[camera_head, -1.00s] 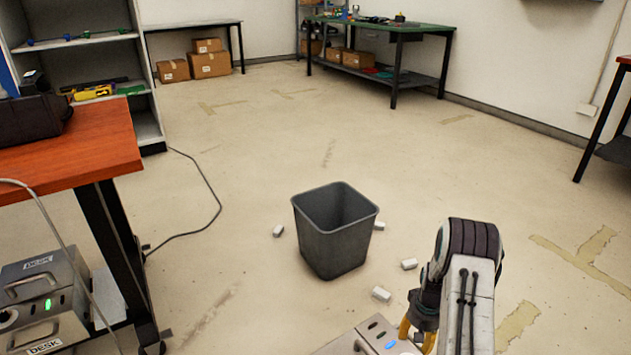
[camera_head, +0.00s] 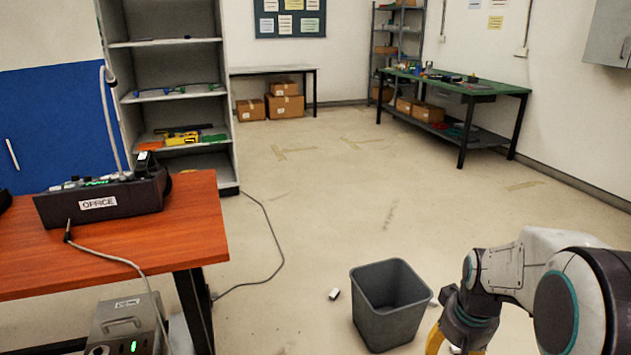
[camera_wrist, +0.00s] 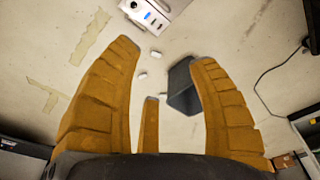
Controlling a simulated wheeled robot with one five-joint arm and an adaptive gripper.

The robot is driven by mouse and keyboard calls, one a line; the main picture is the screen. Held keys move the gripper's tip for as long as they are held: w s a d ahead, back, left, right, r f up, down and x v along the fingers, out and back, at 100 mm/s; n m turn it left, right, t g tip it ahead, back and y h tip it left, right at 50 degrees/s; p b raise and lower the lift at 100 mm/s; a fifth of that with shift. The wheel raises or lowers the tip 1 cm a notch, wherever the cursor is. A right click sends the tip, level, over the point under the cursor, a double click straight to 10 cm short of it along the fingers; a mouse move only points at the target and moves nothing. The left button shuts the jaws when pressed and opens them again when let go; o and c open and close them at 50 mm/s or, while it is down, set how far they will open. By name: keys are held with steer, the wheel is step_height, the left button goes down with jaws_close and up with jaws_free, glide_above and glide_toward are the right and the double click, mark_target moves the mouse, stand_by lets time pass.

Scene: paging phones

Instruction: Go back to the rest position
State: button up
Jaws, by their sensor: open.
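My gripper (camera_wrist: 163,60) shows in the wrist view with its yellow fingers spread apart and nothing between them. In the head view only part of its yellow fingers (camera_head: 437,342) shows at the bottom edge, right of the grey bin, with my bent arm to the right. The grey bin (camera_head: 388,312) stands upright and open on the floor. It also shows in the wrist view (camera_wrist: 182,90), partly behind the right finger. The bin's inside bottom is hidden.
A small white block (camera_head: 334,294) lies left of the bin. A red-brown table (camera_head: 130,240) with a black OFFICE box (camera_head: 105,200) stands at left. A green-topped table (camera_head: 455,84) and shelves (camera_head: 170,95) stand behind. The middle floor is clear.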

steer(key=s+a+r+p, duration=0.2)
steer(key=s+r+p, duration=0.3)
steer(key=r, duration=0.4)
steer(key=s+a+r+n+t+p, duration=0.1)
steer(key=s+a+r+p, duration=0.2)
steer(key=s+r+p, duration=0.3)
steer(key=s+a+r+n+p, duration=0.1)
steer(key=s+a+r+p, duration=0.2)
steer(key=r, duration=0.9)
steer(key=s+p, duration=0.3)
steer(key=shift+a+r+t+p, duration=0.2)
steer(key=shift+t+p, duration=0.1)
steer(key=shift+p, duration=0.1)
